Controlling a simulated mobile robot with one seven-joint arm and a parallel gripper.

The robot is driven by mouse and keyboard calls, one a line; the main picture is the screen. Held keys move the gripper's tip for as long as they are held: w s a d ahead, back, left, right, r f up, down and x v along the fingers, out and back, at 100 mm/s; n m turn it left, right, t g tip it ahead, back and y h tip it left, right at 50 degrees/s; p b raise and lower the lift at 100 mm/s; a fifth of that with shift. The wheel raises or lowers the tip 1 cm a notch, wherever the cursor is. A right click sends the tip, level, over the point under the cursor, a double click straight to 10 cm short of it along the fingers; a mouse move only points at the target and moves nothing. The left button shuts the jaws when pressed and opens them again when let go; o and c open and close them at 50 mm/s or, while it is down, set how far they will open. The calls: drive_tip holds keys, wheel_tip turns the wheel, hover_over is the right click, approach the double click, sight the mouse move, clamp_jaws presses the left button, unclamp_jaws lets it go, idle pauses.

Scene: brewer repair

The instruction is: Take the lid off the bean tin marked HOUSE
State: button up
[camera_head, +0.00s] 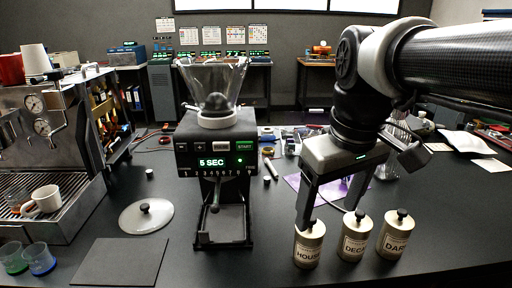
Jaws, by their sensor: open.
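The HOUSE tin (308,247) is a cream cylinder with a dark label band at the front right of the counter. Its lid, with a black knob (312,222), is on it. The DECAF tin (353,238) and another tin, marked DAR… (393,236), stand to its right, both lidded with black knobs. My gripper (329,212) points down over the tins, open and empty. Its left finger overlaps the HOUSE lid beside the knob; its right finger reaches down near the DECAF knob. I cannot tell whether either finger touches a lid.
A grinder (215,160) with a clear hopper stands left of the tins. A round lid (146,215) and a dark mat (120,262) lie further left. An espresso machine (60,150) stands at the left edge. Counter between grinder and HOUSE tin is clear.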

drive_tip(key=w+r+n+g+p, duration=0.25)
drive_tip(key=w+r+p, duration=0.25)
drive_tip(key=r, duration=0.5)
drive_tip(key=b, duration=0.2)
hover_over(311, 223)
drive_tip(key=d, duration=0.1)
drive_tip(key=shift+n, duration=0.25)
drive_tip(key=f, duration=1.2)
drive_tip(key=shift+s+d+f, duration=0.1)
drive_tip(key=shift+d+f, duration=0.1)
drive_tip(key=shift+f, duration=0.05)
drive_tip(key=f, duration=0.1)
drive_tip(key=w+f+b, duration=0.1)
drive_tip(key=f, duration=0.1)
drive_tip(key=a+f, duration=0.1)
drive_tip(key=shift+w+a+f, duration=0.1)
drive_tip(key=shift+w+f, duration=0.05)
drive_tip(key=shift+f, duration=0.45)
drive_tip(key=c, duration=1.1)
